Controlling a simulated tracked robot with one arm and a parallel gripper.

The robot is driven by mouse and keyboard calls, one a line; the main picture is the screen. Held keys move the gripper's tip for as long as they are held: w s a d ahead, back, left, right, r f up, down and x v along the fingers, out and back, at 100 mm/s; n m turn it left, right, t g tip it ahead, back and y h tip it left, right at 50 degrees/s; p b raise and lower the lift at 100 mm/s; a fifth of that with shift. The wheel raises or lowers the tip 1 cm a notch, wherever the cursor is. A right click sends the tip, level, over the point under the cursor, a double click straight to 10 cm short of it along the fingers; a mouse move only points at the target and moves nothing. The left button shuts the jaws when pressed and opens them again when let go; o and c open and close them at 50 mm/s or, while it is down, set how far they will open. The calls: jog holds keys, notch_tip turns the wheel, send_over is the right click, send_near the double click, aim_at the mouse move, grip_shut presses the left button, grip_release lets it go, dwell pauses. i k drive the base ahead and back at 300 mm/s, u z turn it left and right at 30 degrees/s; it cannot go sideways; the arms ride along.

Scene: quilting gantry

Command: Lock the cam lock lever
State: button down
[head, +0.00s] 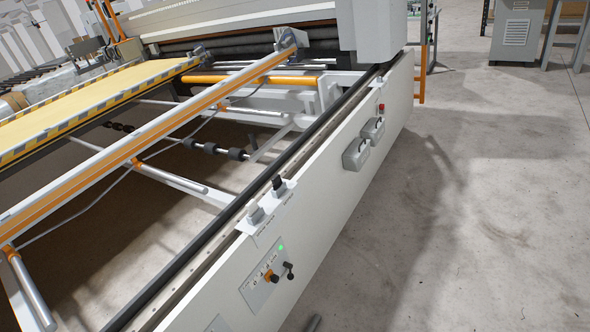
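A small panel (262,278) on the white side beam carries an orange-and-black knob (271,277), a black lever with a ball end (289,270) and a lit green lamp (281,247). On the beam's top edge stand a grey block-like fitting (256,214) and a black-topped fitting (278,185), each with a small label below. The labels are too small to read, so I cannot tell which part is the cam lock lever or whether it is locked. My gripper is not clearly in view.
The white side beam (330,200) runs from bottom centre to upper right. Two grey boxes (356,154) (373,130) and a red button (382,107) stick out from it. A dark grey piece (313,323) shows at the bottom edge. The concrete floor (470,240) at right is clear.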

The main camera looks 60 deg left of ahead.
aim_at(290, 275)
jog(key=u, duration=0.9)
jog(key=i, duration=0.95)
jog(key=u, duration=0.05)
